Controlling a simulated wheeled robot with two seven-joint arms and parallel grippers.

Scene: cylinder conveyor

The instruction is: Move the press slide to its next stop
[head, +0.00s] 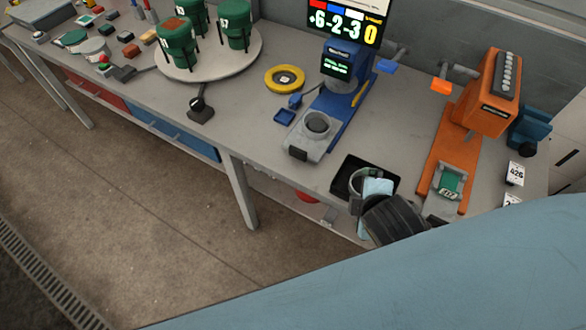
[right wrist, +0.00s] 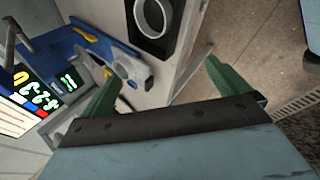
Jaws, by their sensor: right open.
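An orange press (head: 495,95) stands at the right end of the bench, with an orange bar handle (head: 441,86) on its left. On its orange base a green block with a pale label (head: 450,183) sits on what looks like the press slide. A grey plate (head: 438,207) shows at the near end of the base. My right gripper (right wrist: 162,70) shows in the right wrist view, its two green fingers wide apart with nothing between them. Bench edge and floor lie beyond the fingers. My left gripper is not in view.
A blue machine (head: 335,110) with a lit display stands left of the press. A black tray (head: 343,180) with a grey ring is at the front edge; a dark ribbed part (head: 394,220) blocks its near side. Green canisters (head: 178,45) stand on a round table.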

